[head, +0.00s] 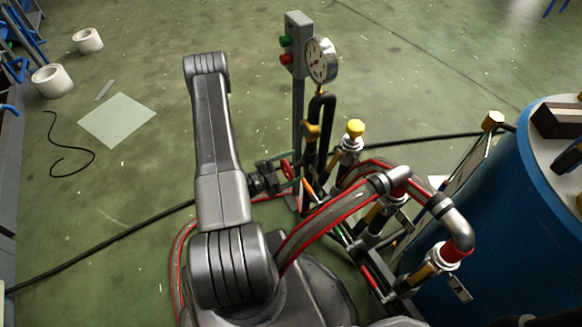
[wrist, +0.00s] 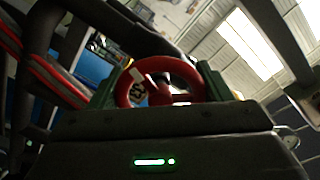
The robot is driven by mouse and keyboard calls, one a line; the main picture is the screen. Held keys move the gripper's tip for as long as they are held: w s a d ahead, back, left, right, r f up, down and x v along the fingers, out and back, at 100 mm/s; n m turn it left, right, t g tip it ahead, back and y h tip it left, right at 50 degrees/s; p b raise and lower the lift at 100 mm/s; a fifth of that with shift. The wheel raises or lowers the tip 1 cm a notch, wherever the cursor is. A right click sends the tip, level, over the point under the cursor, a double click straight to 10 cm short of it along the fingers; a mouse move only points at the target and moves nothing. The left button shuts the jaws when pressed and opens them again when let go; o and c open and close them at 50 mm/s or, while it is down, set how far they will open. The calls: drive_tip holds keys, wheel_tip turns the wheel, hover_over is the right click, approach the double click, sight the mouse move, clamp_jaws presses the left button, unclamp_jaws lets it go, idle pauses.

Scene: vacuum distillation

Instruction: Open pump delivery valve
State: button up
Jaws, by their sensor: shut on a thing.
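The red valve handwheel (wrist: 160,82) stands between the two dark green fingers of my gripper (wrist: 159,84) in the wrist view. A small white tag with dark marks shows on the wheel. The fingers press on the wheel's left and right sides, so my gripper is shut on it. My arm hides part of the lower pipework.
A pressure gauge (head: 322,60) and a switch box with green and red buttons (head: 291,46) stand above the pipes. A yellow-capped fitting (head: 354,128) and curved hoses lie to the right. A blue drum (head: 488,225) blocks the far right. Black cable (head: 105,243) crosses the floor.

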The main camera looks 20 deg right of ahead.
drive_tip(key=o, duration=1)
drive_tip(key=shift+a, duration=0.2)
drive_tip(key=shift+s+a+p, duration=0.2)
drive_tip(key=shift+a+p, duration=0.1)
drive_tip(key=shift+a, duration=1.95)
drive_tip(key=shift+s+a+p, duration=0.15)
drive_tip(key=shift+a+p, duration=0.1)
drive_tip(key=shift+a, duration=2)
drive_tip(key=shift+s+a+p, duration=0.2)
drive_tip(key=shift+a+p, duration=0.1)
drive_tip(key=shift+a, duration=1.95)
drive_tip(key=shift+w+d+b, duration=0.15)
drive_tip(key=shift+d+b, duration=0.1)
drive_tip(key=shift+d, duration=1.9)
drive_tip(key=shift+w+d+b, duration=0.2)
drive_tip(key=shift+d+b, duration=0.05)
drive_tip(key=shift+d, duration=1.9)
drive_tip(key=shift+w+d+b, duration=0.15)
drive_tip(key=shift+d+b, duration=0.1)
drive_tip(key=shift+d, duration=1.9)
drive_tip(key=shift+a, duration=0.1)
